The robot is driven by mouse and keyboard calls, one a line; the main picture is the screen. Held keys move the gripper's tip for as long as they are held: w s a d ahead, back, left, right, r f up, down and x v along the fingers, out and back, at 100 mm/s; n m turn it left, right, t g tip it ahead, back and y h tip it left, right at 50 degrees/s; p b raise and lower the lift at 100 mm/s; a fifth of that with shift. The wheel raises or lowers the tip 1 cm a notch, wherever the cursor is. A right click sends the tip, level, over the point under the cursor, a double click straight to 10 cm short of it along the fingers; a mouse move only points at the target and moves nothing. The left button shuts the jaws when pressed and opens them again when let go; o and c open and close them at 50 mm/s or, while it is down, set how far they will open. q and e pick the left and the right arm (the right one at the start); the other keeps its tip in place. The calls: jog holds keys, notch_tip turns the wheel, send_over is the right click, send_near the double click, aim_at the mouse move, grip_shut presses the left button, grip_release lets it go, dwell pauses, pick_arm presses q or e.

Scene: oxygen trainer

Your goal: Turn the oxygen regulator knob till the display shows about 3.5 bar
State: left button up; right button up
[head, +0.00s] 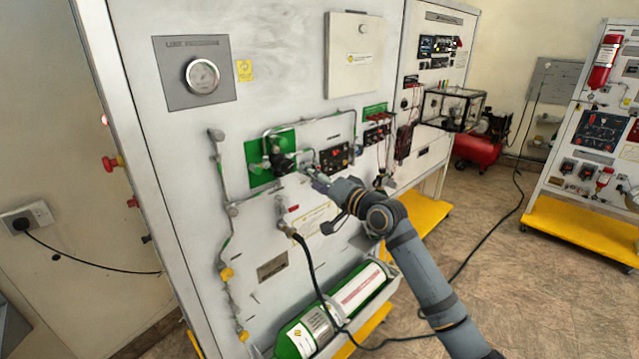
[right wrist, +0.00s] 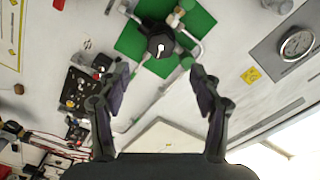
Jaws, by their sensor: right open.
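The black regulator knob (head: 283,163) sits on a green square plate (head: 257,173) on the white panel. In the right wrist view the knob (right wrist: 160,45) has a white pointer mark and lies beyond the fingertips, between their lines. My right gripper (head: 310,172) is just right of the knob in the head view. Its two fingers (right wrist: 160,75) are spread, with nothing between them. A black module (head: 335,157) with a small red display is right of the knob; its digits are too small to read. My left gripper is not in view.
A round gauge (head: 202,76) is at the panel's upper left. Pipes (head: 222,190) run around the green plate. A green cylinder (head: 330,315) lies at the panel's foot, with a black hose (head: 312,265) above it. Open floor lies to the right.

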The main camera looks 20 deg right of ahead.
jog(key=shift+v, duration=1.5)
jog(key=shift+s, duration=0.1)
